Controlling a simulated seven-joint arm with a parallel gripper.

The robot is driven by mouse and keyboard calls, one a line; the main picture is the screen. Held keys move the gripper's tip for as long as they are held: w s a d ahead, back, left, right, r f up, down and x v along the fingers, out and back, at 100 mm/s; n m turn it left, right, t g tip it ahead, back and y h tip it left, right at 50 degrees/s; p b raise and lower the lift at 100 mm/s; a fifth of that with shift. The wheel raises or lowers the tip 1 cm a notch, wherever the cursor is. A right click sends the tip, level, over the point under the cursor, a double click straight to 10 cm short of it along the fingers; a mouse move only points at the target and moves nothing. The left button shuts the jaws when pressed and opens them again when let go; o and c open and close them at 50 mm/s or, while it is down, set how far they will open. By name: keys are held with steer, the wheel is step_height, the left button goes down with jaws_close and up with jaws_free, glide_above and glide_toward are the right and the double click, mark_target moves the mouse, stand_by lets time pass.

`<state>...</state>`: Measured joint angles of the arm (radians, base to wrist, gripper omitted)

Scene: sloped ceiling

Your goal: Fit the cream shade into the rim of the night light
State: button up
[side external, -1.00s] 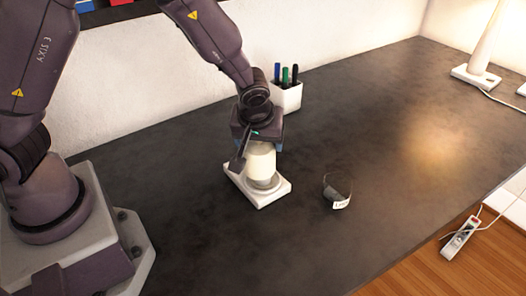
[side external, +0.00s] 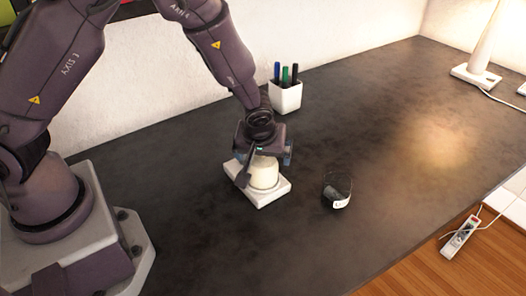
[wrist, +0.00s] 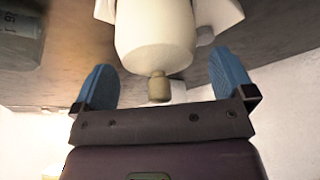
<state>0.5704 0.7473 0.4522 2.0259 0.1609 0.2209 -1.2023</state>
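The cream shade (side external: 264,175) sits upright on the night light's white square base (side external: 268,199) in the side view. It looks seated low, with little or none of the rim showing; how fully it sits cannot be told. In the wrist view the shade (wrist: 155,40) has a small tan knob (wrist: 158,90) at its end, and part of the white base (wrist: 220,12) shows behind it. My gripper (side external: 264,158) is just over the shade. In the wrist view the blue fingers of my gripper (wrist: 162,72) are spread wide on either side of the knob, with clear gaps.
A dark round container with a white label (side external: 337,190) stands to the right of the night light. A white pen cup (side external: 286,98) stands behind it near the wall. A white lamp (side external: 475,77) is at the far right. The dark desk between is clear.

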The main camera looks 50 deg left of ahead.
steer(key=shift+r, duration=0.15)
steer(key=v, duration=1.2)
steer(key=s+a+r+m+t+h, duration=0.1)
steer(key=s+a+r+m, duration=0.1)
steer(key=s+r+m, duration=0.2)
steer(key=s+a+r+m+t+h, duration=0.1)
steer(key=s+r+m, duration=0.4)
steer(key=s+r, duration=0.6)
steer(key=shift+s+a+h, duration=0.6)
steer(key=shift+s+a, duration=0.5)
steer(key=shift+a, duration=0.1)
steer(key=shift+r, duration=0.15)
